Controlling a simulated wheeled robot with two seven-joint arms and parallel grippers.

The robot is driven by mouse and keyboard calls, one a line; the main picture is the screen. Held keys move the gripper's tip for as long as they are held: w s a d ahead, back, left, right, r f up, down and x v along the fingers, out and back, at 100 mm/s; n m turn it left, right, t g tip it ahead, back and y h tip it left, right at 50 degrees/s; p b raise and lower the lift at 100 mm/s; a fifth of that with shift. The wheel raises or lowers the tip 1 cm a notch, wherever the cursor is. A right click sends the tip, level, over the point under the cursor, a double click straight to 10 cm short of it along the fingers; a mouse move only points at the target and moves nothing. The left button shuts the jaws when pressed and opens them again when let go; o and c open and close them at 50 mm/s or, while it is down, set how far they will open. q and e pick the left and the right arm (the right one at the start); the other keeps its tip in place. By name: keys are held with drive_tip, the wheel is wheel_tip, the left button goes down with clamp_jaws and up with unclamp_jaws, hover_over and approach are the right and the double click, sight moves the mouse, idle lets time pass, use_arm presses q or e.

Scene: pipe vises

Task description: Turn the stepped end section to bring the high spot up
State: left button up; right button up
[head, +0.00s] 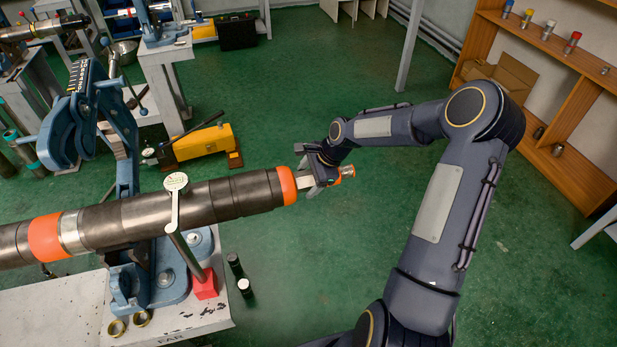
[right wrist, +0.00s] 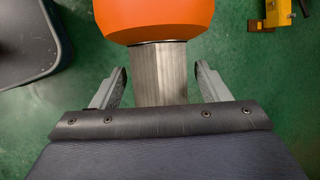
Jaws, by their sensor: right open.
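A long dark pipe (head: 130,218) lies across the left half of the head view, through a blue pipe vise (head: 128,170). Its right end has an orange band (head: 287,186) and a narrower bare metal end section (head: 306,180), which also shows in the right wrist view (right wrist: 160,85). My right gripper (head: 313,173) is at this end. In the right wrist view its open fingers (right wrist: 160,78) stand either side of the metal section, with a gap on each side. A round dial gauge (head: 176,182) on a post stands over the pipe. My left gripper is out of view.
The post's red base (head: 205,284) stands on the white bench (head: 60,310), near two brass rings. A yellow tool (head: 202,142) is on the green floor behind. Wooden shelves (head: 545,90) stand at right.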

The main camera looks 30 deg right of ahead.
drive_tip(key=shift+c, duration=0.4)
